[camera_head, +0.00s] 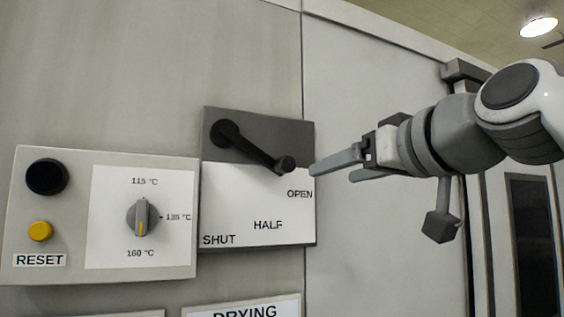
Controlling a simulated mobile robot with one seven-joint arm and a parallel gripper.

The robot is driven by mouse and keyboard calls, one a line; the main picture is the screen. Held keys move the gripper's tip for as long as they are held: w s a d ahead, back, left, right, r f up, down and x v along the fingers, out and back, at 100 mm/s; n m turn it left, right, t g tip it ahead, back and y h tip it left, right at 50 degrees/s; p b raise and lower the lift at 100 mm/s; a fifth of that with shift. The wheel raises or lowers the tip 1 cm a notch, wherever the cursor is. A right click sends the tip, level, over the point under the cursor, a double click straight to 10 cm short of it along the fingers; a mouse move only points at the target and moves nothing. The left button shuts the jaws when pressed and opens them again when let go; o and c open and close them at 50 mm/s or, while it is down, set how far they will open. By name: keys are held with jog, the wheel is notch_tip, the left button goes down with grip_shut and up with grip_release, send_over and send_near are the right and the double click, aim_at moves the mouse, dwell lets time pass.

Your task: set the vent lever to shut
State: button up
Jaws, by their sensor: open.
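The vent lever (250,146) is a black bar on a grey and white plate (220,200). Its pivot is at the plate's upper left, and its knob (286,164) ends at the lower right, just above the word OPEN. HALF is printed low in the middle of the plate and SHUT at its lower left. My gripper (332,170) comes in from the right with its fingers pointing left. It is open and empty. Its fingertips are close to the right of the knob in the picture; I cannot tell the gap in depth.
Left of the lever plate is a panel (190,270) with a temperature dial (142,217), a black round button (46,177) and a yellow RESET button (40,231). A DRYING label (245,311) is cut off below. The wall right of the plate is bare.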

aim_at(289, 165)
jog(key=shift+t+y, duration=0.3)
jog(key=r+p+x, duration=0.1)
jog(key=x, duration=0.5)
jog(key=r+p+x, duration=0.1)
jog(key=x, duration=0.4)
jog(key=r+p+x, duration=0.1)
jog(key=p+x, duration=0.1)
jog(key=x, duration=0.4)
jog(key=shift+w+d+r, duration=0.1)
jog(key=shift+w, duration=0.3)
grip_shut()
dwell(0.5)
